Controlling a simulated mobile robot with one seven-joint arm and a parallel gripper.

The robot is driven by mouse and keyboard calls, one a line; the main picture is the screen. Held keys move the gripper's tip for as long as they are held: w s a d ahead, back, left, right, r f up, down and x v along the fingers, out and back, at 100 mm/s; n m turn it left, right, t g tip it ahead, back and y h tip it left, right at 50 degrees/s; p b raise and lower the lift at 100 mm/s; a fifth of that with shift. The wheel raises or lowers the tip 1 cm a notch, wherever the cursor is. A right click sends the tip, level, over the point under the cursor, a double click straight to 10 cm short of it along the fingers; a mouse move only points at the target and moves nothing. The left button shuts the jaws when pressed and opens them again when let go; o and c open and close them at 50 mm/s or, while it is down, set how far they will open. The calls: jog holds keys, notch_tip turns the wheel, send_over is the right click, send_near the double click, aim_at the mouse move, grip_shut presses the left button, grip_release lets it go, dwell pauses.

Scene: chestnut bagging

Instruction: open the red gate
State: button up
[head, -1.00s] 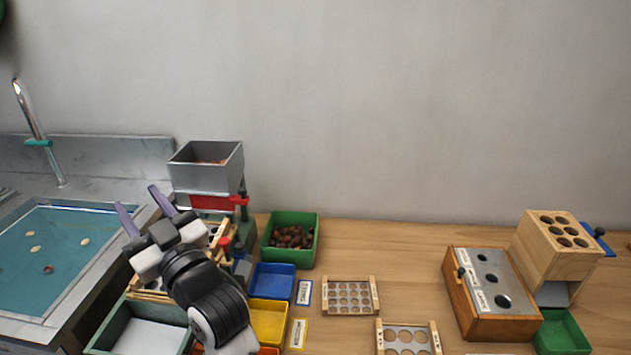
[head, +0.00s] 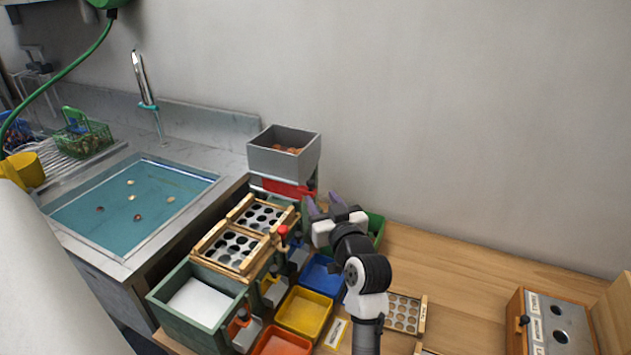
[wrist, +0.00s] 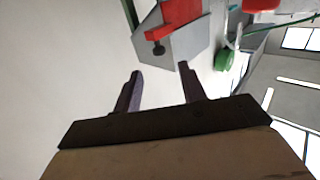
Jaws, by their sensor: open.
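The red gate (head: 283,187) is a red plate under the grey hopper (head: 284,152), with a dark knob (head: 311,184) at its right end. Round brown chestnuts lie in the hopper. In the wrist view the red gate (wrist: 178,16) and its dark knob (wrist: 158,48) show beyond the fingers, at the top, against the grey hopper (wrist: 187,42). My gripper (head: 322,204) is open and empty, just right of and below the knob in the head view. In the wrist view my gripper (wrist: 160,90) has its two purple fingers apart, with nothing between them.
A wooden sizing rack (head: 228,254) with round holes stands left of my arm. Yellow (head: 304,312) and blue (head: 322,272) bins sit below it. A green bin (head: 376,228) is partly behind my gripper. A sink (head: 125,212) lies left; bare wall rises behind.

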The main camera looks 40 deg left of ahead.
aim_at(312, 184)
jog(key=p+x, duration=0.1)
jog(key=x, duration=0.5)
jog(key=shift+w+a+p, duration=0.1)
jog(key=shift+a+p, duration=0.05)
jog(key=shift+p, duration=0.15)
grip_shut()
